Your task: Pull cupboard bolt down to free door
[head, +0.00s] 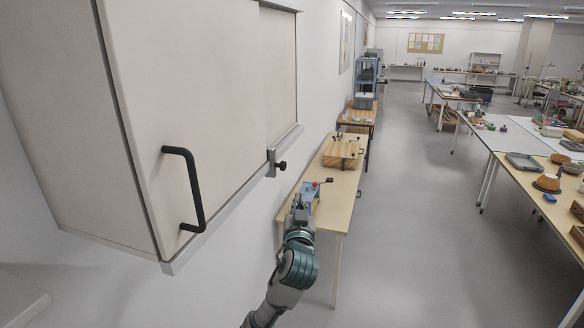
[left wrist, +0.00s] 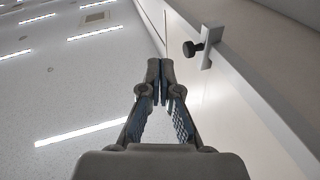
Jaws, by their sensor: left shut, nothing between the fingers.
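The white wall cupboard (head: 190,80) fills the left of the head view, with a black bar handle (head: 196,188) on its door. The bolt (head: 271,161) is a small grey metal plate with a black knob at the lower edge of the cupboard. In the left wrist view the bolt (left wrist: 207,48) is at the upper right, its knob pointing left. My left gripper (head: 301,203) is below and right of the bolt in the head view. Its fingertips (left wrist: 160,68) are together with nothing between them, apart from the knob. My right gripper is not in view.
A wooden bench (head: 337,187) stands along the wall beyond my left gripper, with a blue device (head: 309,194) and a wooden box (head: 342,152) on it. Long tables (head: 520,142) with pottery stand at the right. The grey floor (head: 430,240) between is clear.

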